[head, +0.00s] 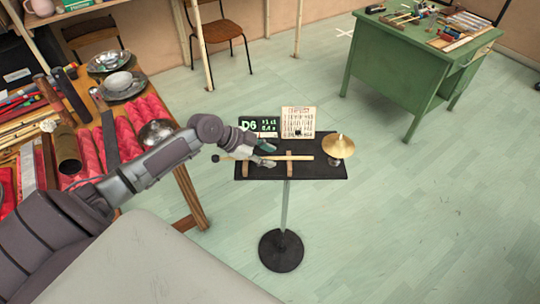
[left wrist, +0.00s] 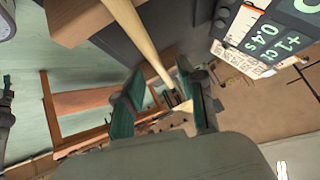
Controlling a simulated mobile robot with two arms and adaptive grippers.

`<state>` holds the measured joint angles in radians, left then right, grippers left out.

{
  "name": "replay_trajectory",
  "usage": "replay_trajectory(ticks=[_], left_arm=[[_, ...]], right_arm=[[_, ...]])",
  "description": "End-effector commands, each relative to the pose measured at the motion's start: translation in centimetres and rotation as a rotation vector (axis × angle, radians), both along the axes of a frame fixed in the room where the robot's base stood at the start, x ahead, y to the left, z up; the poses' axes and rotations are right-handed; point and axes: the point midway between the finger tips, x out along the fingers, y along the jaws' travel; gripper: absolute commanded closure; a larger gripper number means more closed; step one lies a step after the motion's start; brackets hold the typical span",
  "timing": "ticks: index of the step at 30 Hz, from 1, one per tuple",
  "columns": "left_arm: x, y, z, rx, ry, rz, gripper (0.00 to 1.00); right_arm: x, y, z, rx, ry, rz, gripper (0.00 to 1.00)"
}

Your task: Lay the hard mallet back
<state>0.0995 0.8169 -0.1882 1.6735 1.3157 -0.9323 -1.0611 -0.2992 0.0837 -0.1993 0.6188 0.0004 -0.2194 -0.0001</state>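The mallet has a long pale wooden handle (head: 298,158) and a small dark head (head: 215,158). It lies along the black stand tray (head: 325,172), across two wooden rests (head: 289,163), with its head past the tray's left edge. My left gripper (head: 266,154) is at the handle's middle, its teal fingers apart. In the left wrist view the handle (left wrist: 143,40) runs between the spread fingers of the left gripper (left wrist: 163,98), with gaps beside it. Whether a finger touches the handle I cannot tell. My right gripper is not in view.
A brass cymbal (head: 338,146) stands at the tray's right end. A dark D6 card (head: 259,126) and a printed card (head: 298,122) stand at its back edge. A crowded wooden table (head: 190,195) is at left, a green desk (head: 410,70) at back right. Floor at right is clear.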

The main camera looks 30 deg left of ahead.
Motion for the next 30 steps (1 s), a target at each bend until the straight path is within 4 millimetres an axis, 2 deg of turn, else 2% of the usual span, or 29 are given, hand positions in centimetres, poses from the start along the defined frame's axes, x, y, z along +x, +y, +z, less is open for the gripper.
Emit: replay_trajectory(ticks=[9,16,30], left_arm=[[-3.7,3.5,4.5,0.007,0.003,-0.001,0.61],[-5.3,5.0,6.8,0.004,0.002,0.0,0.61],[-5.6,5.3,7.4,0.002,-0.001,-0.002,0.61]], right_arm=[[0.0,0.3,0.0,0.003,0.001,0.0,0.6],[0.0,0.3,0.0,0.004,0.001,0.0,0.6],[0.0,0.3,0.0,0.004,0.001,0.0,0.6]])
